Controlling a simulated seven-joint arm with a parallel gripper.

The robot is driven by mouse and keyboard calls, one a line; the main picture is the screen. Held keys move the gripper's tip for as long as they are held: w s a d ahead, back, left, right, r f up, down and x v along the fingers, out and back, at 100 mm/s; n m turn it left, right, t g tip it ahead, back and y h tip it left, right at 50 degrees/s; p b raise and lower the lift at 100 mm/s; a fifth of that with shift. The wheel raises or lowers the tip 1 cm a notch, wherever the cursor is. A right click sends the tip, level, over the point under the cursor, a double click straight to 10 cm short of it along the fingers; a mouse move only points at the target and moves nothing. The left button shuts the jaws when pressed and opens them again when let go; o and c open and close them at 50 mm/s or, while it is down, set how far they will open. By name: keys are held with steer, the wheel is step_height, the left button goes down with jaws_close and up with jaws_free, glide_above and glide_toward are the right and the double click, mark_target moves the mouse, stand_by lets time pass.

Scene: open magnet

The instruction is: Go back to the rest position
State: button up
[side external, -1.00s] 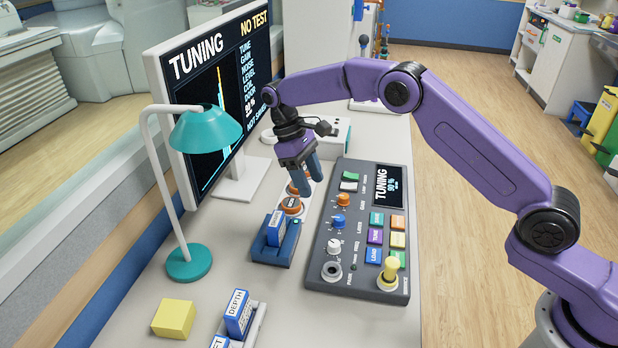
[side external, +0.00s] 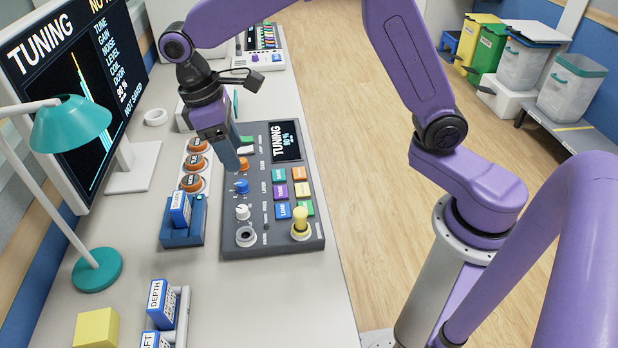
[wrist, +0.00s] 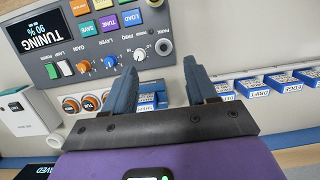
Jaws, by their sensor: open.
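My gripper (side external: 231,158) hangs tilted above the left edge of the dark grey control panel (side external: 275,240). In the wrist view its two blue fingers (wrist: 160,78) are spread apart, with nothing held between them. The panel also shows in the wrist view (wrist: 60,88), at the upper left, with its coloured buttons, knobs and small "TUNING 90 %" screen. The side view does not clearly show the gap between the fingers.
Orange buttons (side external: 191,182) and a blue holder (side external: 183,239) with a labelled block (side external: 180,209) stand left of the panel. Nearer are a DEPTH block (side external: 157,302) and yellow cube (side external: 97,328). A teal lamp (side external: 70,124) and monitor (side external: 68,85) stand left.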

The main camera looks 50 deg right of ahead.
steer(key=s+d+n+t+y, duration=0.1)
steer(key=s+d, duration=0.5)
steer(key=s, duration=0.7)
steer(key=s+d+n+t+y, duration=0.1)
steer(key=s+d+n, duration=0.1)
steer(key=s+d, duration=0.5)
steer(key=s, duration=0.5)
steer(key=shift+s+d+n, duration=0.15)
steer(key=shift+s+n, duration=0.2)
steer(key=shift+n, duration=0.05)
steer(key=w+a+r+m, duration=0.1)
steer(key=w+a+r, duration=0.1)
steer(key=w+a, duration=0.6)
steer(key=m+g+h, duration=0.2)
steer(key=m+g, duration=0.1)
glide_above(242, 208)
steer(key=s+a, duration=0.2)
steer(key=a, duration=0.3)
step_height(242, 208, down, 4)
steer(key=w+d+f+m+g, duration=0.1)
steer(key=w+d+f+m, duration=0.1)
steer(key=w+f, duration=0.55)
steer(key=x, duration=1.5)
steer(key=shift+d, duration=0.2)
